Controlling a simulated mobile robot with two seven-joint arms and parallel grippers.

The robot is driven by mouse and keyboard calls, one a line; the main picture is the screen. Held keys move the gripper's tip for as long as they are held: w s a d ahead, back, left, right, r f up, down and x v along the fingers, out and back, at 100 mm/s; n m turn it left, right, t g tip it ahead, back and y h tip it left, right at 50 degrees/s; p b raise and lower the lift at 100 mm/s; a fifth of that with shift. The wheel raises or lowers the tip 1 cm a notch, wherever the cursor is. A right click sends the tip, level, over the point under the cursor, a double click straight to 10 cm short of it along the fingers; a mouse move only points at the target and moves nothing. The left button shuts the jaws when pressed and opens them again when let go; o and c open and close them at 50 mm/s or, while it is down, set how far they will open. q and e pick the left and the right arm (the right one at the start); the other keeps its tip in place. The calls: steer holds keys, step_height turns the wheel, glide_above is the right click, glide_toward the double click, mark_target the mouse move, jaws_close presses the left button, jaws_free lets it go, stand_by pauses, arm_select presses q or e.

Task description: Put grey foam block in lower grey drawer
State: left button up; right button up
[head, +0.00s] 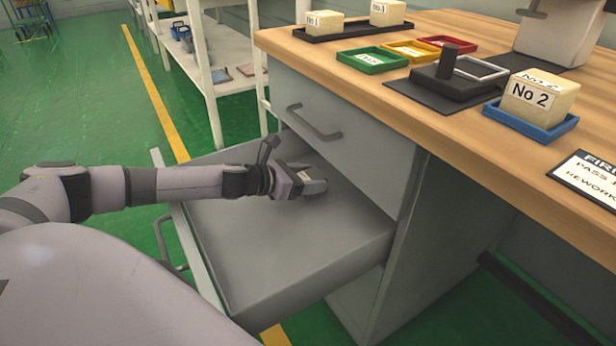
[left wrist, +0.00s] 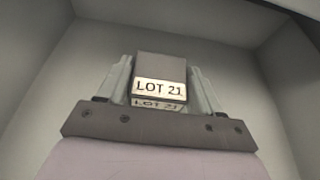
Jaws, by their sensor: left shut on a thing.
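The lower grey drawer (head: 305,275) is pulled open under the workbench and reaches out to the left. My left gripper (head: 312,183) is over the drawer's inside, toward the cabinet end. It is shut on the grey foam block (left wrist: 160,68). The block carries a white label reading LOT 21 and sits between the two fingers in the left wrist view. The drawer's walls surround it there. The head view hardly shows the block, and I cannot tell whether it touches the drawer floor. My right gripper is not in view.
The shut upper drawer (head: 345,140) with its handle is just above my left gripper. The wooden benchtop (head: 460,130) holds foam blocks, coloured trays and a dark stand. A white shelf (head: 215,55) stands behind. The drawer floor left of the gripper looks clear.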

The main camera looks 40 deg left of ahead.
arm_select(q)
steer(key=o, duration=1)
steer(key=shift+o, duration=0.2)
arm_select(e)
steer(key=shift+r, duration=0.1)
arm_select(q)
steer(key=shift+r, duration=0.15)
steer(key=shift+r, duration=0.25)
steer(key=shift+r+p, duration=0.5)
steer(key=shift+p, duration=0.1)
steer(key=v, duration=0.4)
steer(key=shift+s+a+f, duration=0.2)
steer(key=shift+s, duration=0.15)
steer(key=shift+v, duration=3.55)
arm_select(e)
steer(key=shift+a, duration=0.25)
